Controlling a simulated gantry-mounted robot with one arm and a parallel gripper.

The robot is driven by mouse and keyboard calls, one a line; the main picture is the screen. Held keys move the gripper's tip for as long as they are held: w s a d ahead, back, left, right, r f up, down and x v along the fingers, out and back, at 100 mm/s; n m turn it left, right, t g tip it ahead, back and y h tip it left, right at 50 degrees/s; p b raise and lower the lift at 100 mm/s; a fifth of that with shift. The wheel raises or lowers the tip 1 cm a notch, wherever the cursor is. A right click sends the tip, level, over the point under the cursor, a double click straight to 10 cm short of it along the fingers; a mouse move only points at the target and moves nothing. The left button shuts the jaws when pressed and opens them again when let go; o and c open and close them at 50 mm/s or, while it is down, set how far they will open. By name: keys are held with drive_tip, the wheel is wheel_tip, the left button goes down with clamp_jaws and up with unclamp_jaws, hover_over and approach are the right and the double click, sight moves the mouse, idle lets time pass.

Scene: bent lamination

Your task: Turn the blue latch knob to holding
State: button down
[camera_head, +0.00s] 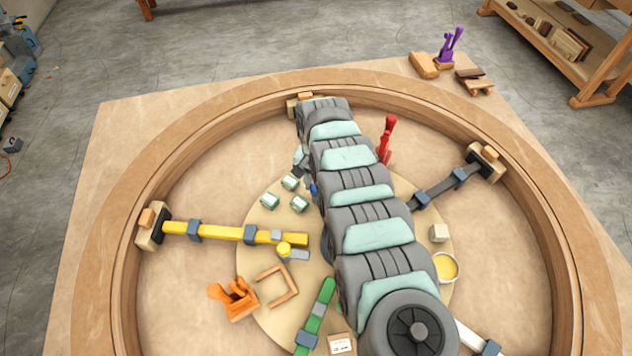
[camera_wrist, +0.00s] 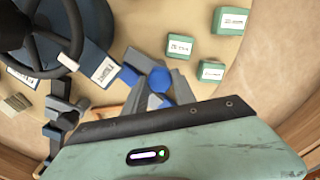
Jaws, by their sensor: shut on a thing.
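The blue latch knob (camera_wrist: 160,79) shows in the wrist view between the grey fingers of my gripper (camera_wrist: 157,86), which are shut on it. A second blue part, just left of it, is partly covered by a finger. In the head view, a small piece of blue (camera_head: 314,190) shows at the left edge of my arm, beside the grey end of my gripper (camera_head: 302,165). My arm hides most of this spot there. I cannot read the knob's turn angle or any holding mark.
Several green labelled blocks (camera_wrist: 181,47) lie close by on the round board (camera_head: 262,230). A dark handwheel (camera_wrist: 42,38) stands at upper left in the wrist view. A yellow clamp bar (camera_head: 220,232), a red-handled clamp (camera_head: 387,138) and an orange tool (camera_head: 236,298) lie around my arm.

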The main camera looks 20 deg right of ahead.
drive_tip(key=n+p, duration=0.1)
drive_tip(key=n, duration=0.2)
drive_tip(key=shift+r+n, duration=0.1)
drive_tip(key=shift+n, duration=0.3)
drive_tip(key=n+p, duration=0.1)
drive_tip(key=n, duration=0.2)
drive_tip(key=shift+n, duration=0.3)
drive_tip(key=n, duration=0.4)
drive_tip(key=shift+n, duration=2)
drive_tip(key=c, duration=1)
unclamp_jaws()
